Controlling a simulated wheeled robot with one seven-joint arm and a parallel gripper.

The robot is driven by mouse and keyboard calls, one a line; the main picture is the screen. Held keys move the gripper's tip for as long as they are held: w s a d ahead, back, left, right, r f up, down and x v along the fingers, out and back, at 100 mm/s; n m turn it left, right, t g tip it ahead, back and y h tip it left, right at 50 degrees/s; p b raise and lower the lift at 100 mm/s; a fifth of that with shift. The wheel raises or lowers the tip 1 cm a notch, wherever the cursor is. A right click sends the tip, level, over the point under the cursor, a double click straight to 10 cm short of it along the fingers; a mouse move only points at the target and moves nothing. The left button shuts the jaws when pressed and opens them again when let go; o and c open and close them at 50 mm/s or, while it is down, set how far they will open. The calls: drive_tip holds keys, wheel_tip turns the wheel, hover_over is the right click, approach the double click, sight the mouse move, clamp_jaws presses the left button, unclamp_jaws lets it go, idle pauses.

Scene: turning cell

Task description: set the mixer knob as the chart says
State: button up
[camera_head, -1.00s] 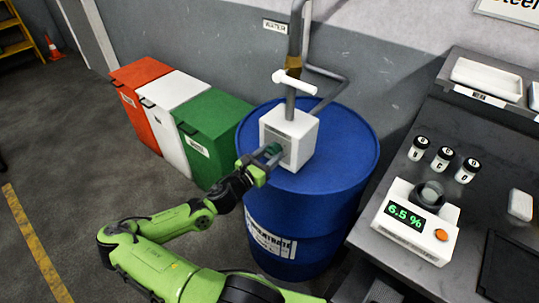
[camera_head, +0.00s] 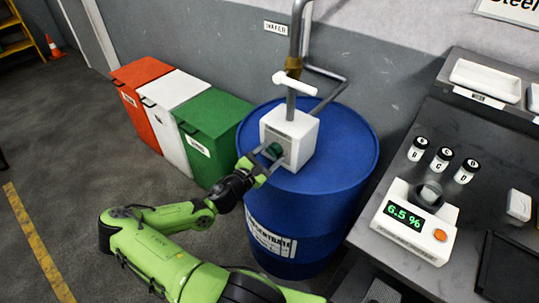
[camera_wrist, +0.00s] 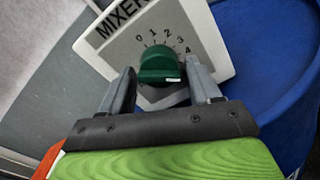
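The mixer is a white box (camera_head: 291,131) on top of the blue concentrate drum (camera_head: 325,185). Its green knob (camera_wrist: 159,66) sits on a face with a dial marked 0, 1, 2, 3, 4, seen in the wrist view. A pale mark on the knob shows at its lower right, away from the visible numbers. My gripper (camera_wrist: 160,84) is open, its fingers on either side of the knob with gaps. In the head view my gripper (camera_head: 263,160) is in front of the box, and the knob shows small between the fingers. No chart is readable here.
A meter (camera_head: 418,222) reading 6.5 % stands on the dark bench (camera_head: 380,155) at right, with labelled bottles (camera_head: 441,160) behind it. Red, white and green bins (camera_head: 215,140) stand left of the drum. A pipe (camera_head: 294,45) rises above the mixer.

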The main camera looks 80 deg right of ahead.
drive_tip(key=shift+o, duration=0.6)
drive_tip(key=shift+a, duration=0.1)
drive_tip(key=shift+w+a, duration=0.25)
drive_tip(key=shift+a, duration=0.05)
drive_tip(key=v, duration=1.5)
